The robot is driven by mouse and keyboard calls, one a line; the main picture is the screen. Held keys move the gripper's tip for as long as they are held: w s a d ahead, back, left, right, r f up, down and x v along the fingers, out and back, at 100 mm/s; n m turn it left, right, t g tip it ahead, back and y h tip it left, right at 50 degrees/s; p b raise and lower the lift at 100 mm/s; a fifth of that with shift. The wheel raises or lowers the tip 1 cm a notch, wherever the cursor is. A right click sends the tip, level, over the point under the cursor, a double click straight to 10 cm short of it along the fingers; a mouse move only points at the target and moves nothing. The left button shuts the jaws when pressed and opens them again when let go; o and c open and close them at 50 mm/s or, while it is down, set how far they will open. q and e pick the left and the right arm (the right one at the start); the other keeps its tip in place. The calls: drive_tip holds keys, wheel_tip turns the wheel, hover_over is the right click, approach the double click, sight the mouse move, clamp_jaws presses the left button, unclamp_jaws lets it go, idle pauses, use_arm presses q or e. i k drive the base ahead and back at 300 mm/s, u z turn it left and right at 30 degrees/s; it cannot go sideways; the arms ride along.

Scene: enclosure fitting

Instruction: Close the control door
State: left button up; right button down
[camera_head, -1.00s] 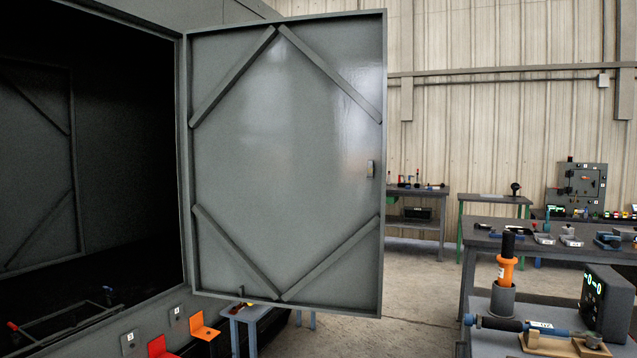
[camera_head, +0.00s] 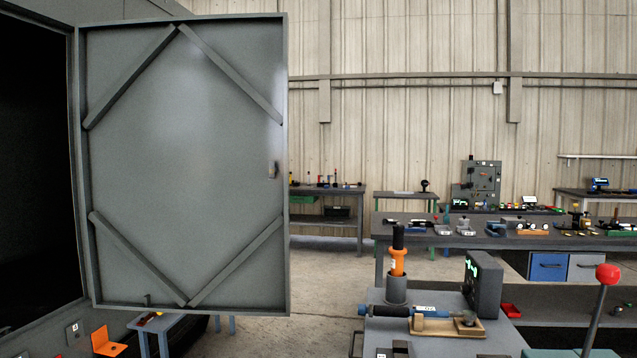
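The control door (camera_head: 180,165) is a large grey metal panel with diagonal braces on its inner face. It stands swung open, hinged at its left edge to the dark grey enclosure (camera_head: 35,30). Neither of my grippers shows in the head view.
A grey bench (camera_head: 505,338) at the lower right holds an orange-and-black tool (camera_head: 398,262), a blue-handled tool and a dark display box (camera_head: 484,285). A red-knobbed lever (camera_head: 607,275) rises at right. A small blue table (camera_head: 160,322) stands below the door. Concrete floor shows between.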

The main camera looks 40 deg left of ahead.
sight(181, 121)
drive_tip(key=z, duration=1.45)
drive_tip(key=i, duration=3.3)
drive_tip(key=u, duration=2.55)
drive_tip(key=i, duration=4.15)
drive_tip(key=u, duration=2.1)
drive_tip(key=i, duration=0.1)
drive_tip(key=u, duration=0.4)
